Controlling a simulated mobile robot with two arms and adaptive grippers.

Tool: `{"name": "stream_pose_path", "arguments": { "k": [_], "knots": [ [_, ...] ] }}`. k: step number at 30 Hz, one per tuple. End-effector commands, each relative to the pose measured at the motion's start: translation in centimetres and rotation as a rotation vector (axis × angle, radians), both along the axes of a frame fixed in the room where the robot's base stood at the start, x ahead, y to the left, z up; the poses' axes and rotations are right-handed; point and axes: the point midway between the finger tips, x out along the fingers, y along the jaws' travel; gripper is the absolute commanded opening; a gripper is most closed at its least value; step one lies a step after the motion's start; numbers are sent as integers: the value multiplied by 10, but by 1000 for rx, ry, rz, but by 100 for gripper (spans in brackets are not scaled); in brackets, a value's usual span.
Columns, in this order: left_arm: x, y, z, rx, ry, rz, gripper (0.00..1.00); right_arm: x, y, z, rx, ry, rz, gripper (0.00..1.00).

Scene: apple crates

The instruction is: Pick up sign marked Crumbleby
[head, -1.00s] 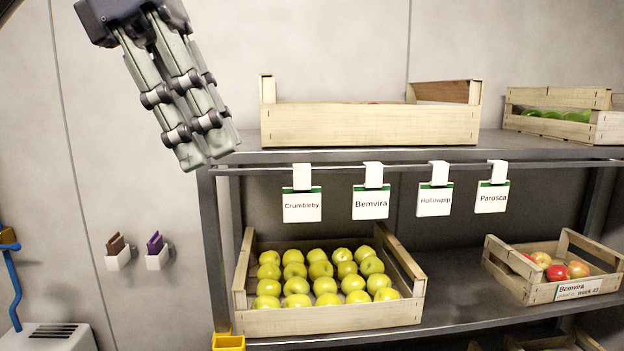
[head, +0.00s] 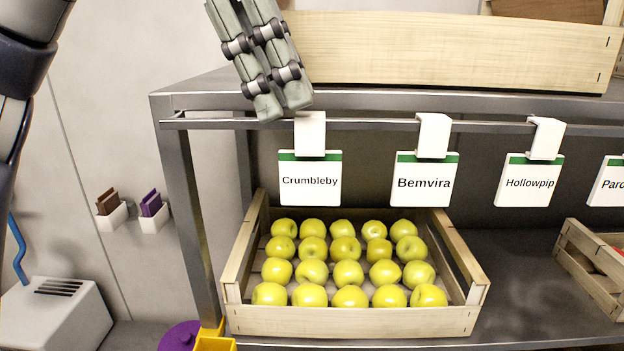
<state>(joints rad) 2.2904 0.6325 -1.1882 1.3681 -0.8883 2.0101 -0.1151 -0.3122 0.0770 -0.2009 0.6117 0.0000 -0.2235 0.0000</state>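The Crumbleby sign (head: 310,184) is a white card with a green top band and black lettering. It hangs by a white clip (head: 309,134) from the metal rail along the upper shelf, the leftmost of the signs. My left gripper (head: 283,112) reaches down from the top edge, its grey fingertips just above and left of the clip. The two fingers look close together, but this angle does not show whether they are open or shut. I see nothing between them. Whether they touch the clip or rail is unclear. My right gripper is not in view.
The Bemvira (head: 424,183), Hollowpip (head: 529,184) and a cut-off sign (head: 608,184) hang farther right on the rail (head: 385,125). A wooden crate (head: 450,50) stands on the upper shelf behind the gripper. A crate of yellow-green apples (head: 350,322) stands below the signs.

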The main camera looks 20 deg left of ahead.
Motion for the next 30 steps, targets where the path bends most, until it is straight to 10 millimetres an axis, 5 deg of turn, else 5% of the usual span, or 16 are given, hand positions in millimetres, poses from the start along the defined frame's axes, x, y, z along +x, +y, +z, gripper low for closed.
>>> {"name": "stream_pose_path", "arguments": {
  "k": [9,18,27,30],
  "knots": [
    [2,-10,-24,1,2,-4,23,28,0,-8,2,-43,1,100],
    [5,-22,-53,0,-1,1,23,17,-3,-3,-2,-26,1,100],
    [5,-24,-56,-2,-2,2,23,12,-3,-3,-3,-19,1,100],
    [5,-23,-56,-1,-2,1,1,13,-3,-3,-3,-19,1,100]
  ]
}}
